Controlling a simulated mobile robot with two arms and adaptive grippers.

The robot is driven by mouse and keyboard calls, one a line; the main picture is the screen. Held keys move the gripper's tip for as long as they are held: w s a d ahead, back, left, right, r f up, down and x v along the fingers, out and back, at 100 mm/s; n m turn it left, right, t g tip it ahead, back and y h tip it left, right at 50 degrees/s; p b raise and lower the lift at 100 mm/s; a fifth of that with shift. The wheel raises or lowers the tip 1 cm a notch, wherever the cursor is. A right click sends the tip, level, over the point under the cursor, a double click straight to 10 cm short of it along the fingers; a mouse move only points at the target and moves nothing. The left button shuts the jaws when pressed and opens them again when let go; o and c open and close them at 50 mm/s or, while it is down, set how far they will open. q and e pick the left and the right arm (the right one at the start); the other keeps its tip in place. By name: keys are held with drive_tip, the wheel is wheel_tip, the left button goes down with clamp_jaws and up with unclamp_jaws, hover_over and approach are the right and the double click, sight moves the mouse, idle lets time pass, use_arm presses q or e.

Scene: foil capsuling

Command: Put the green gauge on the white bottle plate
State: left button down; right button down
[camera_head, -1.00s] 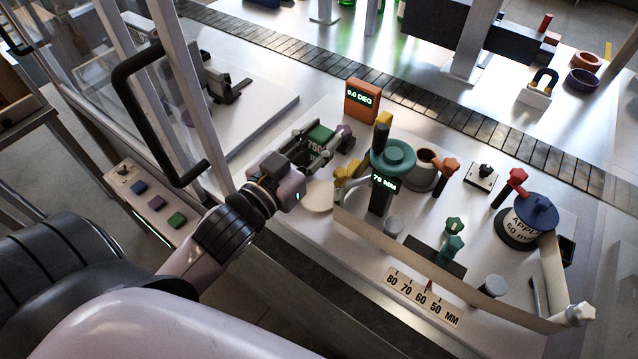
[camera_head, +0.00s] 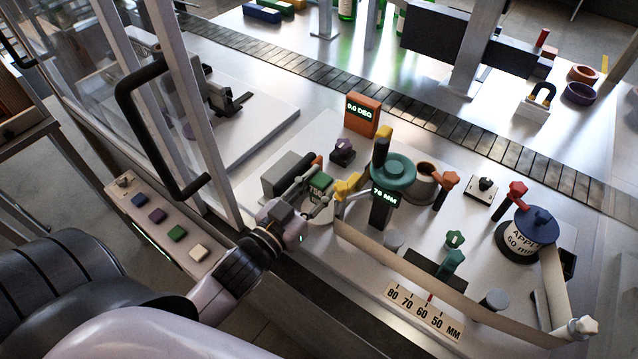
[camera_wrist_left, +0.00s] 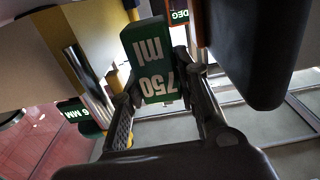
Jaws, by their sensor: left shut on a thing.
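The green gauge (camera_head: 321,181), a block marked 750 ml, is between the fingers of my left gripper (camera_head: 313,192). In the left wrist view the gauge (camera_wrist_left: 151,52) shows its marked face, and the fingers of the gripper (camera_wrist_left: 158,92) close on its two sides. The white bottle plate (camera_head: 319,215) is a pale disc, partly hidden by the gripper and gauge. In the head view the gauge overlaps the plate's far side; I cannot tell whether they touch. My right gripper is not in view.
A grey block (camera_head: 286,172) stands just left of the gauge. A yellow part (camera_head: 347,185) and a teal-topped post (camera_head: 392,169) stand close on the right. A glass guard with a black handle (camera_head: 130,120) is left.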

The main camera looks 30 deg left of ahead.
use_arm(q)
drive_tip(key=shift+f, duration=0.55)
drive_tip(key=c, duration=1.5)
unclamp_jaws()
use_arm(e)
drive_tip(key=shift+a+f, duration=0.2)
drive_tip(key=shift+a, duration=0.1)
use_arm(q)
drive_tip(key=shift+r, duration=0.1)
